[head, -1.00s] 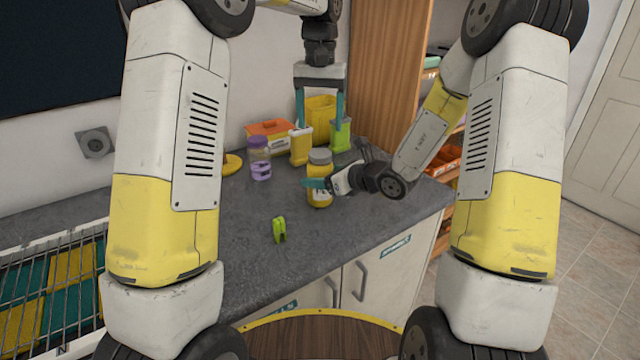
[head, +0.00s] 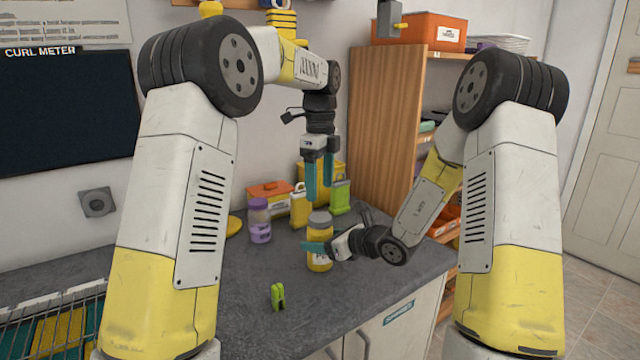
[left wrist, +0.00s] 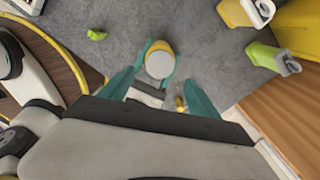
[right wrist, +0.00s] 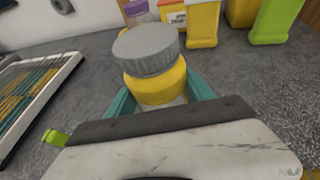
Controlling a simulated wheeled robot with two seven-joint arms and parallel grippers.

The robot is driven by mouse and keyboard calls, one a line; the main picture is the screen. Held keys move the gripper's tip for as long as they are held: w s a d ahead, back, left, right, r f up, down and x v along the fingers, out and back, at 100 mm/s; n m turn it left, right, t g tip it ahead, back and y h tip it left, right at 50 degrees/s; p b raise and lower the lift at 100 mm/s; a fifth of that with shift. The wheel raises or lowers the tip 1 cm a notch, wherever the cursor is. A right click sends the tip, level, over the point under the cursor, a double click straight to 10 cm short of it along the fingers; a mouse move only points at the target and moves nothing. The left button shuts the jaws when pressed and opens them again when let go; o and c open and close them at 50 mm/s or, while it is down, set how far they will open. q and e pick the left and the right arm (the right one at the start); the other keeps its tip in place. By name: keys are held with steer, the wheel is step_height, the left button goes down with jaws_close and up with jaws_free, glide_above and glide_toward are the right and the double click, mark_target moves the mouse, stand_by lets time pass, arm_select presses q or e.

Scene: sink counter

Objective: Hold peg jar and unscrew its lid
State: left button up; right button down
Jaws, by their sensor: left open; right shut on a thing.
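The peg jar (head: 320,263) is yellow with a pale label and stands upright on the counter. Its grey lid (head: 320,219) sits on top; the lid also shows in the right wrist view (right wrist: 146,49) and the left wrist view (left wrist: 160,65). My right gripper (head: 318,247) is shut around the jar's body below the lid, with teal fingers on both sides. My left gripper (head: 320,190) is open, pointing down above the lid, apart from it. In the left wrist view its fingers (left wrist: 160,80) spread either side of the jar, which is below them.
A purple-lidded jar (head: 260,222), an orange-topped box (head: 270,195), yellow containers (head: 300,208) and a green container (head: 340,197) stand behind the peg jar. A green clip (head: 278,296) lies in front on the counter. The counter between is clear.

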mark_target(320, 217)
arm_select(q)
steer(key=m, duration=1)
steer(key=shift+f, duration=4)
